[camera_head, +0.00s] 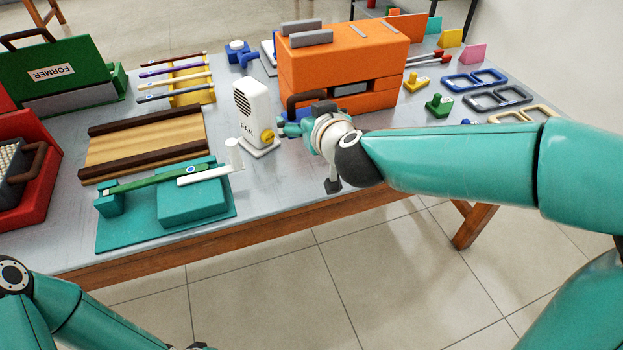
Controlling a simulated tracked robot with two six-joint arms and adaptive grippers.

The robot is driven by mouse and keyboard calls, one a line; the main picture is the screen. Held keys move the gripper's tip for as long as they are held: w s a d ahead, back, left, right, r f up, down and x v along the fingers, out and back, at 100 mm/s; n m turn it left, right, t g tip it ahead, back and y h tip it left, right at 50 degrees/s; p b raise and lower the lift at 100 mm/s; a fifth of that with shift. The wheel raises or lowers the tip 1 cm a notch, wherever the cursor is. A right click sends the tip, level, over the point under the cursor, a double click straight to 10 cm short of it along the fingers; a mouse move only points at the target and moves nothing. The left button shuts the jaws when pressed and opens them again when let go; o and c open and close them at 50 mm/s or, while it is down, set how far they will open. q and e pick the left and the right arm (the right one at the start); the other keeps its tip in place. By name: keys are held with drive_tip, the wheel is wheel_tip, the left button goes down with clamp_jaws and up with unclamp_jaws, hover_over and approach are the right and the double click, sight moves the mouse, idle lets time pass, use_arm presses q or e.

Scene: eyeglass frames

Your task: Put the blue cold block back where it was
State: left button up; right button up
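My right gripper (286,126) is at the front left of the orange machine (345,88), close to its dark handle and right of the white fan. Its fingers are small and partly hidden by my wrist, so I cannot tell whether they are open or shut. A small blue patch shows at the fingers; I cannot tell whether it is the cold block or part of the gripper. A blue piece with a white round top (238,52) stands behind the fan, apart from the gripper. My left arm is at the lower left; its gripper is out of view.
The white fan (252,105) stands just left of my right gripper. A teal fixture (195,201) with a green arm is at the front left, before a wooden tray (143,143).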

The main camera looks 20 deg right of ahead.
sight(308, 175)
wheel_tip(308, 175, down, 13)
drive_tip(key=b, duration=0.7)
drive_tip(key=shift+f+b, duration=0.15)
drive_tip(key=shift+b, duration=0.15)
drive_tip(key=o, duration=1.3)
drive_tip(key=shift+c, duration=0.2)
